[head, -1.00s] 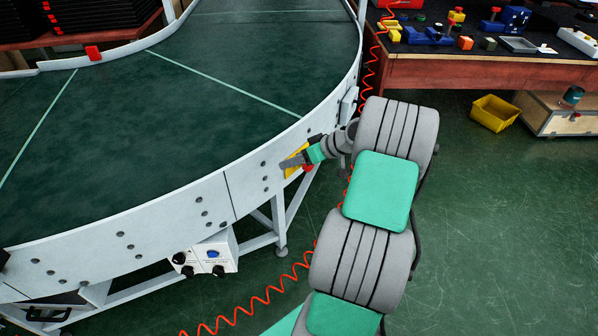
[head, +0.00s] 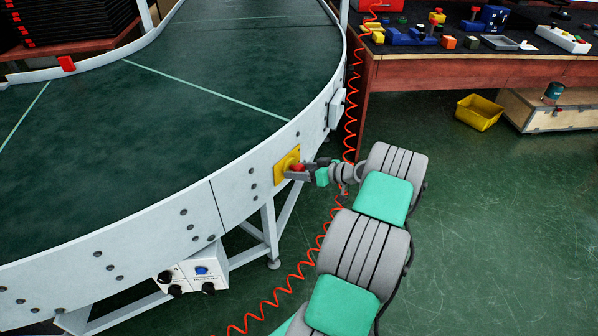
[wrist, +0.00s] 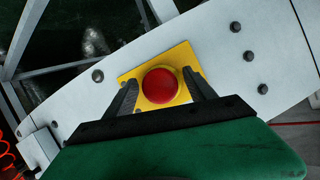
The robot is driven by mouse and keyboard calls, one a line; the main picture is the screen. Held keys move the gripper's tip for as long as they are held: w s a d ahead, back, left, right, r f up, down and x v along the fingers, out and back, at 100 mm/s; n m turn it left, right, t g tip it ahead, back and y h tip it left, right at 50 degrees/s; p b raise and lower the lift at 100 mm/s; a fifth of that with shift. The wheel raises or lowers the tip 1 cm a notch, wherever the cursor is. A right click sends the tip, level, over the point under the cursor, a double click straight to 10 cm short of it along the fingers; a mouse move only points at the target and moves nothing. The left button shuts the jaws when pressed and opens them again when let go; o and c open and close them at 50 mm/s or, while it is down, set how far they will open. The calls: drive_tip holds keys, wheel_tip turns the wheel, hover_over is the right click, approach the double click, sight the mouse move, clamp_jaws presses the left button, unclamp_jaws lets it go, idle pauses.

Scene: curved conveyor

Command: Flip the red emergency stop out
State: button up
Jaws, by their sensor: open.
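The red emergency stop (wrist: 160,85) is a round button on a yellow plate (wrist: 183,57), fixed to the conveyor's white outer side wall. In the head view the button (head: 298,168) is partly covered by my gripper, and the yellow plate (head: 281,170) shows beside it. My gripper (wrist: 162,85) is open, with one finger on each side of the red button. It also shows in the head view (head: 292,172), reaching the plate from the right. I cannot tell whether the fingers touch the button.
The curved conveyor wall (head: 235,190) runs past the button, with a white control box (head: 200,270) below it. A coiled red cable (head: 318,245) hangs near my arm.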

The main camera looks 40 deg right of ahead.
drive_tip(key=shift+c, duration=0.2)
clamp_jaws()
idle(0.4)
